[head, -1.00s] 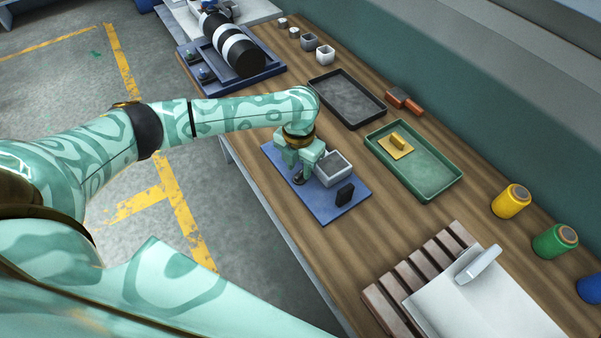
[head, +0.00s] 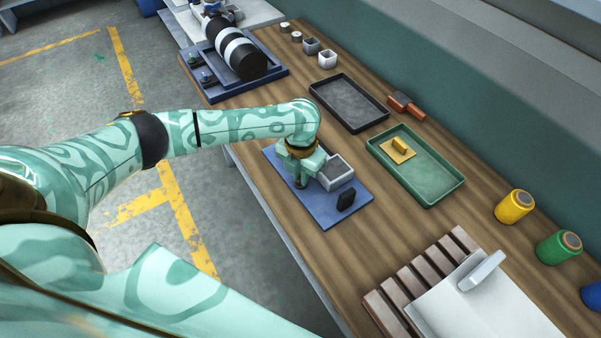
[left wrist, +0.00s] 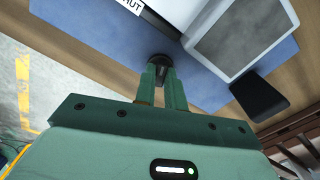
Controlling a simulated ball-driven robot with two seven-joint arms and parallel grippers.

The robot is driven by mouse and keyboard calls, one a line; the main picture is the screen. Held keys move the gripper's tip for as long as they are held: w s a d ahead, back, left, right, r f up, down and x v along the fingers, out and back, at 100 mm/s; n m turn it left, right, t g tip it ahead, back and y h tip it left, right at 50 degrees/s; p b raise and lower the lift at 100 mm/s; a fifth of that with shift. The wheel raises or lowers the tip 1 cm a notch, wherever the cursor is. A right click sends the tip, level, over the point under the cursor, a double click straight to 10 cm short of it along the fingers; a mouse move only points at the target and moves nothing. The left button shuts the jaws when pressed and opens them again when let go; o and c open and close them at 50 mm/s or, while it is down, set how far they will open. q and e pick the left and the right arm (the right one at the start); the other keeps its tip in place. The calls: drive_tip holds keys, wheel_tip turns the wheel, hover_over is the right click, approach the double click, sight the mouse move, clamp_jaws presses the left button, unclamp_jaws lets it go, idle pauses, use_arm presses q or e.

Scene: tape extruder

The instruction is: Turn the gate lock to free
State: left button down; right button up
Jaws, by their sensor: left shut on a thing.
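The blue base plate (head: 327,212) lies at the near edge of the wooden bench and carries a light grey square box (head: 343,180) and an upright black block (head: 346,199). In the left wrist view a small dark knob (left wrist: 159,67) stands on the blue plate beside the grey box (left wrist: 288,22). My left gripper (head: 301,184) points down at the plate, left of the box. Its fingers (left wrist: 161,86) are shut on the knob, which they partly hide. A white label ending in "UT" (left wrist: 133,4) shows beside the knob, cut off by the frame. My right gripper is out of view.
The black block (left wrist: 258,97) stands close to the right of my left fingers. A green tray (head: 432,186) with a yellow piece and a dark tray (head: 347,103) lie behind the plate. A slatted rack (head: 420,275) is at the front right. Bare bench lies between.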

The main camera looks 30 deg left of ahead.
use_arm(q)
drive_tip(key=n+p, duration=0.4)
drive_tip(key=p, duration=0.1)
drive_tip(key=shift+r, duration=0.3)
drive_tip(key=shift+n+p, duration=0.75)
drive_tip(key=shift+n, duration=0.15)
drive_tip(key=n+p, duration=0.2)
drive_tip(key=n, duration=0.1)
drive_tip(key=shift+f+n, duration=0.1)
drive_tip(key=shift+n, duration=0.2)
drive_tip(key=shift+f+n+p, duration=0.15)
drive_tip(key=shift+n+p, duration=1.05)
drive_tip(key=shift+n, duration=0.7)
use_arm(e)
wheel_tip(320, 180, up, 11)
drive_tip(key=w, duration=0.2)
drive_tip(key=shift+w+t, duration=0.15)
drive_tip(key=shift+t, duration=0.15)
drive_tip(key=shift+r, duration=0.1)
use_arm(q)
drive_tip(key=c, duration=1.5)
unclamp_jaws()
drive_tip(key=shift+o, duration=0.2)
